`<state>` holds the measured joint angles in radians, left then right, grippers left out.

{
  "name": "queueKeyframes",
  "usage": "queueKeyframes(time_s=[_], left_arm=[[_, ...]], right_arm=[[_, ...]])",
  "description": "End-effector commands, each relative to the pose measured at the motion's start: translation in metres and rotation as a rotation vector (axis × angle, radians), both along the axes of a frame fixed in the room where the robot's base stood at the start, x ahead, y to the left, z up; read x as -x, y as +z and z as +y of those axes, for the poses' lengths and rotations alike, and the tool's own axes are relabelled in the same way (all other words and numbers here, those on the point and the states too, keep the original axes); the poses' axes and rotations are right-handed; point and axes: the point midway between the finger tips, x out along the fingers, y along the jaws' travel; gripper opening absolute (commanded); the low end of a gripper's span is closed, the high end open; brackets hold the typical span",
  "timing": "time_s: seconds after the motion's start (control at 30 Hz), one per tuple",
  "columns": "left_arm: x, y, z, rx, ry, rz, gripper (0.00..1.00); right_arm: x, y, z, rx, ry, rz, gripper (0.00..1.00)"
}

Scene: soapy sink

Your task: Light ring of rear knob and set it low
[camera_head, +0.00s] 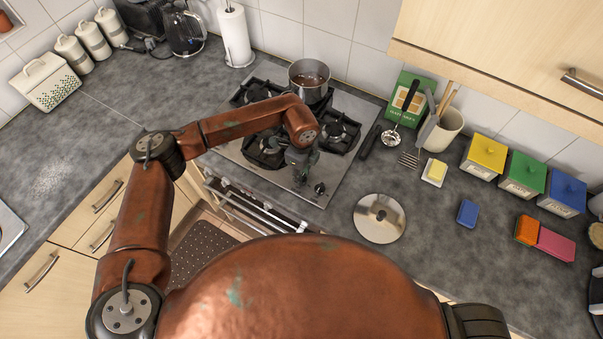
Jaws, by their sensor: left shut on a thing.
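The gas hob (345,104) is a steel plate with several black burners. A small dark pot (310,80) with brown liquid stands on the rear right burner. I cannot make out a flame on any ring. One dark knob (319,188) shows at the hob's front right, just right of my left gripper and apart from it. My left gripper (300,178) points down at the front edge of the hob and is shut on a knob there, which it mostly hides. I cannot tell where that knob is set. My right gripper is out of view.
A round steel lid (380,218) lies on the counter right of the hob. A ladle (403,112), a utensil pot (442,130), a butter dish (434,172) and a blue sponge (467,213) are further right. The oven handle (250,208) runs below the hob's front.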

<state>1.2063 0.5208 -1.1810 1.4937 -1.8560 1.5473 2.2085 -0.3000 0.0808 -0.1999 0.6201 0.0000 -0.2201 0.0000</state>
Motion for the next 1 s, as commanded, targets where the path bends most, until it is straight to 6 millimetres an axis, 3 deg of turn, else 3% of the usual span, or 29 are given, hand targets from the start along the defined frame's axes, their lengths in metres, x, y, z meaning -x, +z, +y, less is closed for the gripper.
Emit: queueKeyframes(time_s=[0.4, 0.43, 0.5, 0.67, 1.0], left_arm=[[-0.0016, 0.0008, 0.0001, 0.001, 0.007, -0.003, 0.01], [-0.0016, 0.0008, 0.0001, 0.001, 0.007, -0.003, 0.28], [-0.0014, 0.0008, 0.0001, 0.001, 0.006, -0.003, 0.32], [-0.0008, 0.0004, 0.0001, 0.0, 0.006, -0.002, 0.43], [-0.0006, 0.0042, 0.0, 0.0, 0.005, -0.001, 0.43]], right_arm=[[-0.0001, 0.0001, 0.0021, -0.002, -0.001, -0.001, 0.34], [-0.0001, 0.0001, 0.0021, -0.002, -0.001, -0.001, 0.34], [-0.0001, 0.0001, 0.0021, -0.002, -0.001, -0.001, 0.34], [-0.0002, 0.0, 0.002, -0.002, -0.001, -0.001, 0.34], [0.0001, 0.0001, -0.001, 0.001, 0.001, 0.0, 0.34]])
